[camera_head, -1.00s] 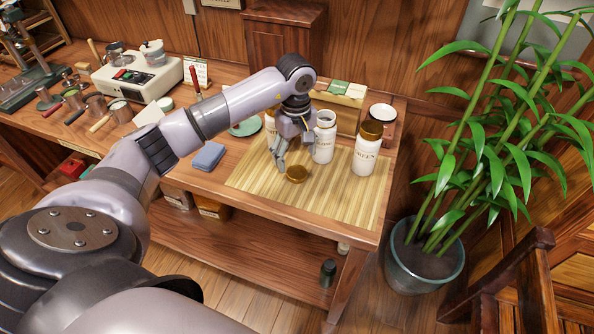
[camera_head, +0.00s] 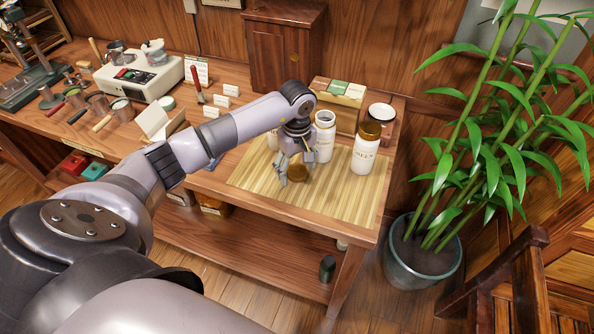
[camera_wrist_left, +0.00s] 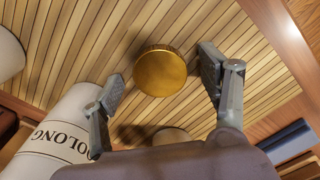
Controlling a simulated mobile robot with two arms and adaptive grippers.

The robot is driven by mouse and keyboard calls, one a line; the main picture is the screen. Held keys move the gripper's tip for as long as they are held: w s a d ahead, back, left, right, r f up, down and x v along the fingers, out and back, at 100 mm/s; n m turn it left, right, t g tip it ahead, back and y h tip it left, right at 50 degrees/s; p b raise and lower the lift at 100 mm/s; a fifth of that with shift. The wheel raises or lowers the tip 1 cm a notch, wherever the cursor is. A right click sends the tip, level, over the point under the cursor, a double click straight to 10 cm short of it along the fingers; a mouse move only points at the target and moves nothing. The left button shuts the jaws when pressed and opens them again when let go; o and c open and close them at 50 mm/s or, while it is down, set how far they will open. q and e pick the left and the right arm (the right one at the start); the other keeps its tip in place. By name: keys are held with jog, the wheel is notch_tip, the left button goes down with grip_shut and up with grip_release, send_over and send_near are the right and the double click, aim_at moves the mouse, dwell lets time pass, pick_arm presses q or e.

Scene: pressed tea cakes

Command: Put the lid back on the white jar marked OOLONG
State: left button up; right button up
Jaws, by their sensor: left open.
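A round golden-brown lid (camera_head: 298,173) lies on the slatted bamboo mat (camera_head: 345,196). It shows whole in the left wrist view (camera_wrist_left: 160,72). The white OOLONG jar (camera_head: 325,143) stands upright and open, just right of my gripper in the head view. Its lettered side shows at lower left in the left wrist view (camera_wrist_left: 62,138). My left gripper (camera_head: 290,175) is open and low over the mat, with its fingers (camera_wrist_left: 164,85) on either side of the lid, apart from it. My right gripper is out of view.
A white jar with a brown lid (camera_head: 364,152) stands to the right, near a mug (camera_head: 383,113). A box (camera_head: 340,98) stands behind. The mat's front right is clear.

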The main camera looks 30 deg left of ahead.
aim_at(297, 171)
pick_arm(q)
jog(key=shift+c, duration=0.5)
jog(key=c, duration=0.7)
jog(key=shift+r, duration=0.1)
jog(key=shift+r, duration=0.6)
notch_tip(297, 171, up, 19)
jog(key=b, duration=0.2)
jog(key=shift+f, duration=0.15)
